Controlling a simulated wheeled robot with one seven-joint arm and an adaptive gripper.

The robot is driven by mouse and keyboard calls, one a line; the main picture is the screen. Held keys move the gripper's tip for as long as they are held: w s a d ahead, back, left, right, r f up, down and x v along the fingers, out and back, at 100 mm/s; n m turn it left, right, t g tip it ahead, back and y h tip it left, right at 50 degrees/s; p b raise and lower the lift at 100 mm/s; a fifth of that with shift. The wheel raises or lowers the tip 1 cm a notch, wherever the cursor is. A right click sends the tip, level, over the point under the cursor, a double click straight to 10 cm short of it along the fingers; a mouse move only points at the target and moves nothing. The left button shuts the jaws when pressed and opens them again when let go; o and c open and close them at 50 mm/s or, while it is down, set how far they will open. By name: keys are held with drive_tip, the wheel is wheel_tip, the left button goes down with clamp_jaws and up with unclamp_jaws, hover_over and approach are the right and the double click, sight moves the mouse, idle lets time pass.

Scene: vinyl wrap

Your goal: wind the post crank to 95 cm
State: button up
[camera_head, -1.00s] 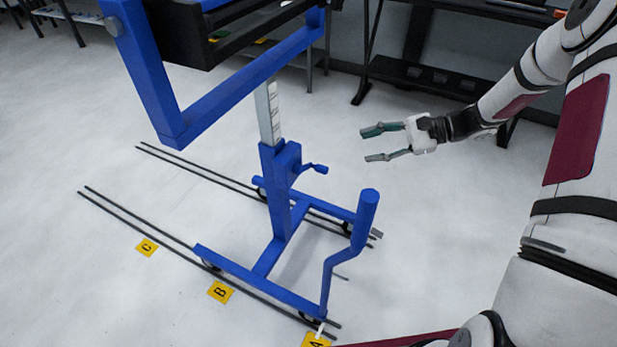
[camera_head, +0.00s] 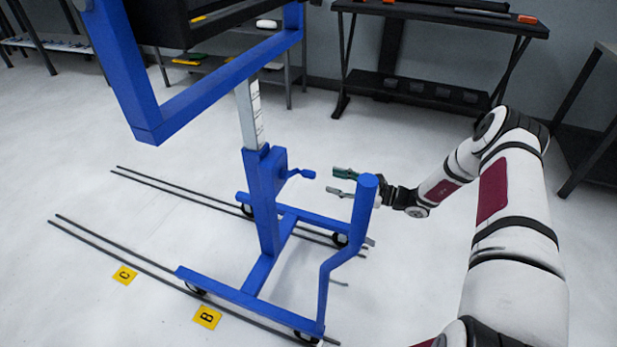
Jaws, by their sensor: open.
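The blue post (camera_head: 262,200) stands upright on a blue wheeled base, with a pale scale column (camera_head: 250,115) rising out of its top. The scale marks are too small to read. The blue crank (camera_head: 298,174) sticks out to the right from the post's upper part. My gripper (camera_head: 337,182) is open and empty, a short way right of the crank handle and apart from it. The blue push handle (camera_head: 366,190) stands in front of my gripper and hides part of its base in this view.
A blue frame (camera_head: 215,90) holding a dark load tops the column. Dark floor rails (camera_head: 120,253) run under the base, beside yellow markers C (camera_head: 125,275) and B (camera_head: 207,317). A black table (camera_head: 440,14) stands behind, with open floor before it.

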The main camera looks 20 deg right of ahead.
sight(315, 176)
drive_tip(key=b+x, duration=0.2)
drive_tip(key=x, duration=0.7)
clamp_jaws()
